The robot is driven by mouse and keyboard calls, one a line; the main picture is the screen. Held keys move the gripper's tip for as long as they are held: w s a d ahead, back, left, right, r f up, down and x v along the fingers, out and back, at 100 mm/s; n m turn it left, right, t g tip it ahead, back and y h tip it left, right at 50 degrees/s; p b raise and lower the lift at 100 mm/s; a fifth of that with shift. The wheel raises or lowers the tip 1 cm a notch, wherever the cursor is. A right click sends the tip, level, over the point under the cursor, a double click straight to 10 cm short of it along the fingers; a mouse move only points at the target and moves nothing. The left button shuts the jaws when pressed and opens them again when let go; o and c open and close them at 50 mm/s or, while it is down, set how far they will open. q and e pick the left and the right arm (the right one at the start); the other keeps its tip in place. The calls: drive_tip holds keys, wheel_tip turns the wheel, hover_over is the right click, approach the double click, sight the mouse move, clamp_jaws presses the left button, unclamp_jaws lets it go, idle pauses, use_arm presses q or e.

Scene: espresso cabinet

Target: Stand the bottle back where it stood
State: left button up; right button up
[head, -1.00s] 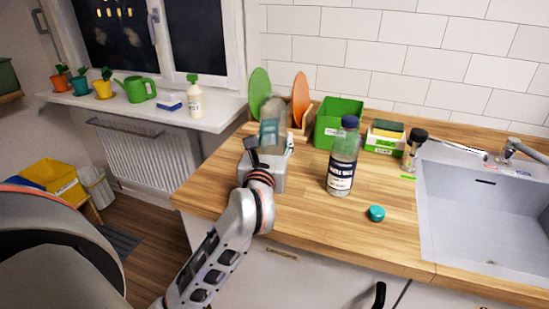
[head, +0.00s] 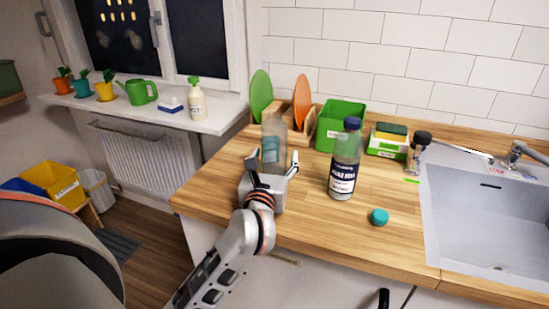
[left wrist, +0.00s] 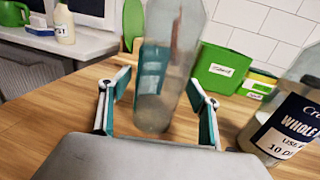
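A clear bottle with a teal label (head: 271,150) stands upright on the wooden counter, in front of the dish rack. In the left wrist view the bottle (left wrist: 152,85) shows between the fingertips, with its base on the wood. My left gripper (head: 273,168) is open, with one finger on each side of the bottle. In the left wrist view a small gap shows at the left finger; at the right finger I cannot tell whether it touches. My right gripper is not in view.
A blue-capped labelled bottle (head: 344,165) stands close on the right, with a teal cap (head: 379,216) on the counter before it. Behind are a green box (head: 340,122) and a rack with plates (head: 261,95). The sink (head: 485,215) is at right. The front left counter is clear.

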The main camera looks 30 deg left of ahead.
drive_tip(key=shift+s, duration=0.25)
use_arm(q)
drive_tip(key=shift+r, duration=0.3)
drive_tip(key=v, duration=1.1)
drive_tip(key=shift+s+d+f, duration=0.1)
drive_tip(key=shift+f, duration=0.05)
drive_tip(key=shift+s+d, duration=0.15)
drive_tip(key=shift+s, duration=0.25)
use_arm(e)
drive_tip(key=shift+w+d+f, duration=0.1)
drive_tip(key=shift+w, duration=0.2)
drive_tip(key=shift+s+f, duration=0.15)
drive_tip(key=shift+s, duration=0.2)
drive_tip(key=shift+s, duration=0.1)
